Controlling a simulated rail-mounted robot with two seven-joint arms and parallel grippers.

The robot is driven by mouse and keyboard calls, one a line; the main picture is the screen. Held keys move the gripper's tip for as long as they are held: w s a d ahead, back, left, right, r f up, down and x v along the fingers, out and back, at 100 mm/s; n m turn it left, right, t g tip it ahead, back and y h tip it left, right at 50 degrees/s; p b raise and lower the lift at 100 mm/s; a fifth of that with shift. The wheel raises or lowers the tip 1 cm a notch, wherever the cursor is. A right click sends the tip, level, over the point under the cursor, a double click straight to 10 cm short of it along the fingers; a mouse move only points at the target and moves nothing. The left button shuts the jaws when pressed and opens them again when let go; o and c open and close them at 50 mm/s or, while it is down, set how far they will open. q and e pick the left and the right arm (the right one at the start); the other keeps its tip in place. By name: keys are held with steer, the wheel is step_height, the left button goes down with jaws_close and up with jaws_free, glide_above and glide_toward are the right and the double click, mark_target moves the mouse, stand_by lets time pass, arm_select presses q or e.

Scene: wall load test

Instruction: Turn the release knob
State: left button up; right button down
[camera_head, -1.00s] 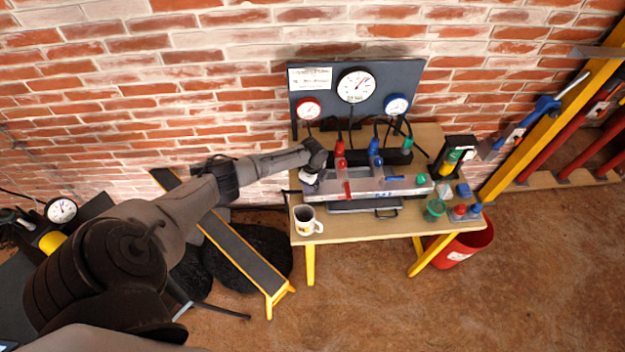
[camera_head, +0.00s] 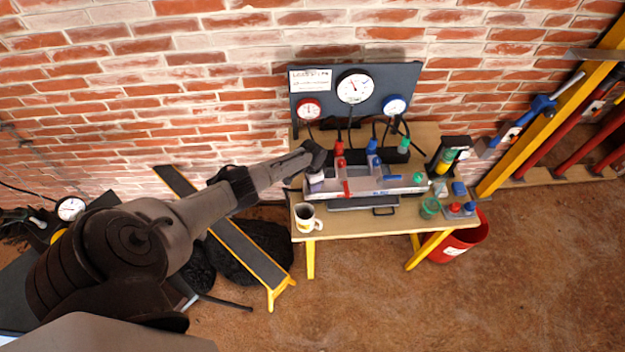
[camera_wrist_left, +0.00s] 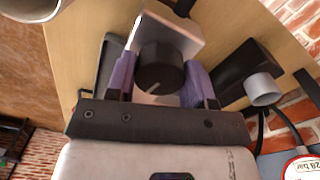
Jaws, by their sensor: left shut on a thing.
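The release knob (camera_wrist_left: 160,68) is a dark round knob with a pointer line, on the end of a silver block (camera_wrist_left: 158,38). My left gripper (camera_wrist_left: 160,84) has a purple finger on each side of the knob and is shut on it. In the head view my left gripper (camera_head: 314,182) is at the left end of the silver manifold (camera_head: 375,187) on the bench, where the arm hides the knob. The manifold carries a red lever, a blue lever and a green knob. My right gripper is in neither view.
The wooden bench (camera_head: 350,228) has a mug (camera_head: 306,217) at its front left and a green cup (camera_head: 430,208) at its right. A gauge panel (camera_head: 385,75) stands behind. A red bucket (camera_head: 458,240) is beside the bench, and a narrow yellow-legged bench (camera_head: 240,252) is left.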

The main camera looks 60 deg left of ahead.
arm_select(q)
steer(key=shift+n+p, duration=0.3)
steer(key=shift+n, duration=0.6)
steer(key=o, duration=0.9)
steer(key=shift+o, duration=0.2)
step_height(320, 180, up, 14)
steer(key=p, duration=0.3)
steer(key=shift+a, duration=0.1)
